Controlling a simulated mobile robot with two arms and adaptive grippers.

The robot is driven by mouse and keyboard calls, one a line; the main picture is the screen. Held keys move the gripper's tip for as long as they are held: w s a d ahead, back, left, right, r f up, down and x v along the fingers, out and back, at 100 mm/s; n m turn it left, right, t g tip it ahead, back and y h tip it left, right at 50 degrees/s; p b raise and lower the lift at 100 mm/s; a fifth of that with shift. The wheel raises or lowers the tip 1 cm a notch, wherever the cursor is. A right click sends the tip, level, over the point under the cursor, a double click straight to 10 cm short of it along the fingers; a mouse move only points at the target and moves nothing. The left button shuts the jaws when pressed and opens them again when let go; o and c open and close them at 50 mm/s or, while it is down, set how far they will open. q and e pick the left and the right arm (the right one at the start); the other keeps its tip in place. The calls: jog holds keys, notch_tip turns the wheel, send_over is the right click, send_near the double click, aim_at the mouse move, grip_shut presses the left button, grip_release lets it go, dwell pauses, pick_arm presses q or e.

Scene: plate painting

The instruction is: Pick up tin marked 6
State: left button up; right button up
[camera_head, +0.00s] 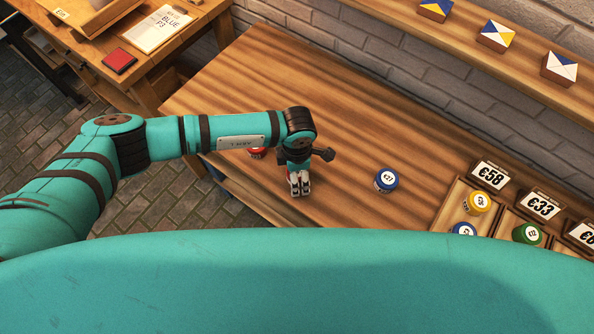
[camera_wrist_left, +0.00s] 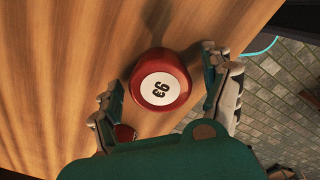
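A red tin (camera_wrist_left: 160,80) with a round white label stands on the wooden table in the left wrist view. The label is turned, and its marking reads as a euro sign with a 6. My left gripper (camera_wrist_left: 170,92) is open, with its fingers spread on either side of the tin and no clear contact. In the head view my left gripper (camera_head: 299,186) points down over the table. A red tin (camera_head: 257,153) shows there partly behind my left arm; I cannot tell if it is the same one. My right gripper is out of view.
A blue tin (camera_head: 386,180) marked 27 stands to the right on the table (camera_head: 340,110). A compartmented tray (camera_head: 450,212) with price cards and several tins is at the right. The table edge and floor are close on the left.

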pick_arm(q)
jog(key=c, duration=1.3)
jog(key=shift+r, duration=0.2)
